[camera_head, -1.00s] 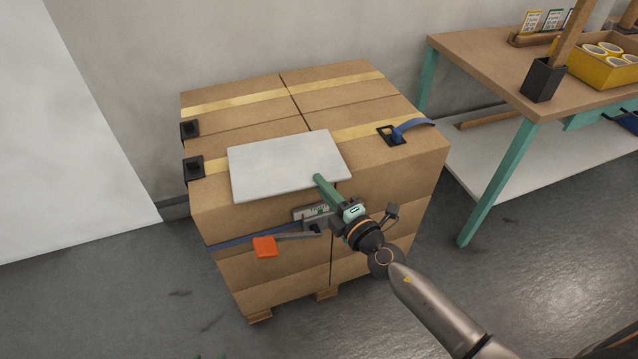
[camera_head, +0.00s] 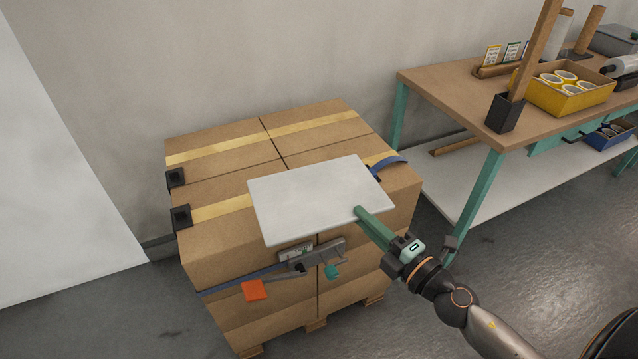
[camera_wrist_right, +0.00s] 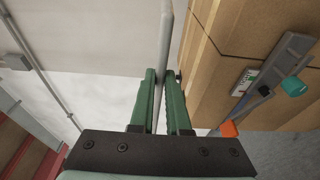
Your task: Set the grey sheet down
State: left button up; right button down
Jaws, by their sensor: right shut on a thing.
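The grey sheet (camera_head: 315,200) is a flat pale panel. In the head view it covers the front right part of the top of the box stack (camera_head: 225,265). My right gripper (camera_head: 362,214) is shut on the sheet's near edge. The right wrist view shows the sheet's thin edge (camera_wrist_right: 166,40) between the green fingers (camera_wrist_right: 160,100), with the boxes beside it to the right. A gap shows there between sheet and boxes, so the sheet looks held off them. My left gripper is not in view.
A strap tensioner (camera_head: 318,255) with an orange tab (camera_head: 255,290) sits on the stack's front. Black corner guards (camera_head: 181,217) and a blue strap (camera_head: 388,163) lie on its edges. A workbench (camera_head: 440,85) with a yellow box of tape rolls (camera_head: 570,98) stands at right.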

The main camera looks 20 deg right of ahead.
jog(key=a+r+m+h+p, duration=0.1)
jog(key=a+r+h+p, duration=0.1)
jog(key=r, duration=0.5)
jog(key=s+a+r+m+h+p, duration=0.1)
jog(key=a+r+h+p, duration=0.1)
jog(key=a+r+p, duration=0.2)
notch_tip(320, 180, up, 5)
jog(key=p, duration=0.3)
jog(key=shift+s+f+m+t, duration=0.2)
jog(key=shift+m+t, duration=0.1)
jog(key=shift+m, duration=0.1)
jog(key=shift+d, duration=0.15)
